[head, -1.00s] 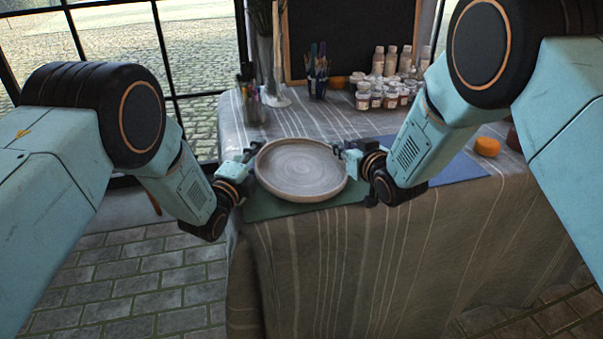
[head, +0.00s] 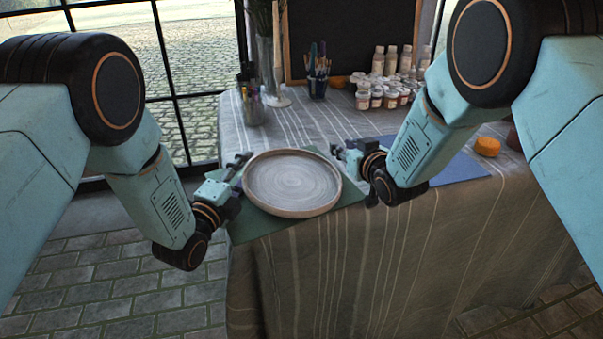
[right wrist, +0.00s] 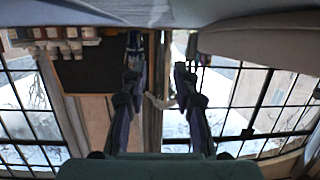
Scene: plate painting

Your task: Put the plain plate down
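The plain plate (head: 292,184), a round grey-beige dish with a raised rim, is level over the green mat (head: 345,193) near the table's front left corner. I cannot tell whether it touches the mat. My left gripper (head: 239,163) is at the plate's left rim and appears shut on it; the contact is partly hidden. My right gripper (head: 336,151) is just off the plate's right rim. In the right wrist view its two fingers (right wrist: 159,65) are apart with nothing between them.
A blue mat (head: 455,170) lies to the right, with an orange pot (head: 487,146) beyond it. Paint jars (head: 385,97), a brush cup (head: 317,86) and a dark board (head: 350,40) stand behind. The striped cloth (head: 300,122) behind the plate is clear.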

